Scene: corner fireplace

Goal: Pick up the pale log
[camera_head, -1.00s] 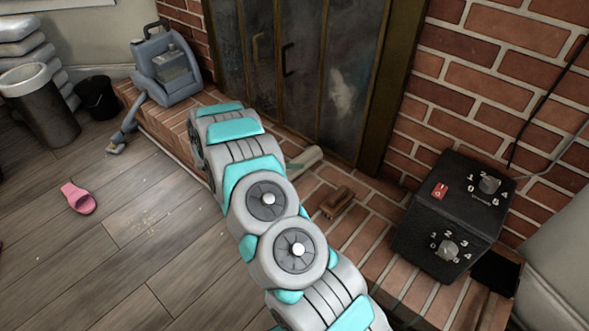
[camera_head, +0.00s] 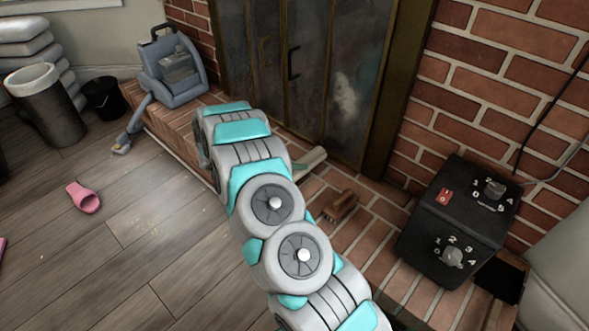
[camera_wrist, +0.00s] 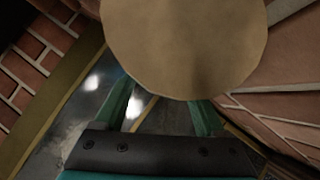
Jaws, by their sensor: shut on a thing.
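The pale log (camera_wrist: 185,45) fills the top middle of the wrist view, its round tan cut end facing the camera. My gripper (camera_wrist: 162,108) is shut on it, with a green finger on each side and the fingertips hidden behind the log. In the head view my arm hides most of the gripper. A pale rounded piece (camera_head: 313,160), probably the log's end, sticks out past the arm above the brick hearth. I cannot tell how far the log is from the bricks.
A brown wooden item (camera_head: 340,206) lies on the brick hearth (camera_head: 375,235). A black control box (camera_head: 458,225) stands at the right, by the brick wall. Dark fireplace doors (camera_head: 300,75) are behind. A grey-blue vacuum (camera_head: 175,75) stands left; a pink slipper (camera_head: 84,198) lies on open floor.

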